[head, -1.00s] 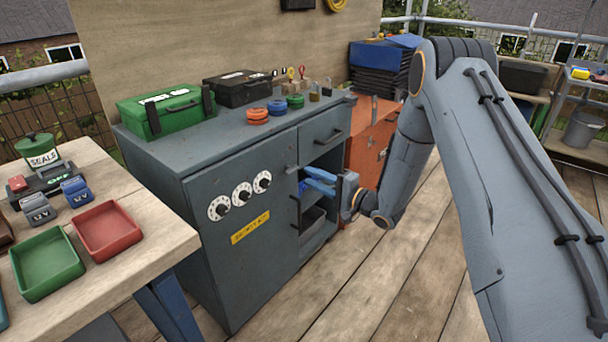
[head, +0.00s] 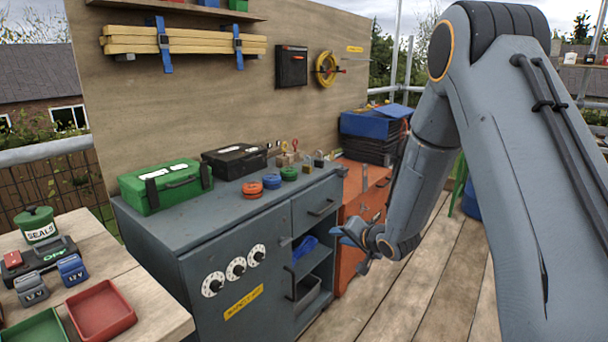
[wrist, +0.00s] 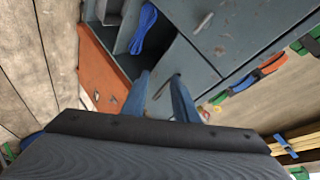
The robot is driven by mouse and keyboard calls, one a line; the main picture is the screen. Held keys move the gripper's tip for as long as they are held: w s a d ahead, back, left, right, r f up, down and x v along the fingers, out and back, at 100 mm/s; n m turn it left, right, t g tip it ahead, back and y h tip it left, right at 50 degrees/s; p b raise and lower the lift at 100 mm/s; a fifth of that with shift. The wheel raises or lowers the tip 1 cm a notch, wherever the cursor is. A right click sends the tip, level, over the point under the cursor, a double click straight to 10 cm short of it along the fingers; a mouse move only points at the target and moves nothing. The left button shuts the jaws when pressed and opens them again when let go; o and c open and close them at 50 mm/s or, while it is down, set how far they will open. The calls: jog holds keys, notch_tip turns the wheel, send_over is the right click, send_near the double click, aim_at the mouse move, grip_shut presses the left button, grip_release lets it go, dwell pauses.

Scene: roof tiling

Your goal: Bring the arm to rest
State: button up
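My arm reaches in from the right of the head view and bends down to my gripper (head: 350,236). The gripper is in front of the open shelf side of the grey cabinet (head: 240,215), clear of it as far as I can tell. In the wrist view the two blue fingers of my gripper (wrist: 160,84) stand apart with nothing held between them. A blue coiled item (head: 303,248) lies on the upper open shelf; it also shows in the wrist view (wrist: 143,30), beyond the fingertips.
A green case (head: 166,186), a black case (head: 235,161), coloured rings and padlocks stand on the cabinet. An orange cabinet (head: 362,205) adjoins it. A wooden table (head: 135,275) with trays is at front left. Wooden decking (head: 420,270) is clear.

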jog(key=s+d+r+n+g+h+p, duration=0.1)
jog(key=s+d+r+g+h+p, duration=0.2)
jog(key=s, duration=0.5)
jog(key=s+d+r+n+g+h, duration=0.1)
jog(key=s+d+r+h, duration=0.1)
jog(key=s+d+r, duration=0.4)
jog(key=s+r+n+g+p, duration=0.1)
jog(key=s+g, duration=0.2)
jog(key=s, duration=1)
jog(key=s+a+r+n+g+p, duration=0.1)
jog(key=s+g, duration=0.3)
jog(key=s, duration=0.9)
jog(key=shift+s+a+r+n+p, duration=0.15)
jog(key=shift+s+r+n+p, duration=0.15)
jog(key=shift+r+n+p, duration=0.5)
jog(key=shift+o, duration=0.3)
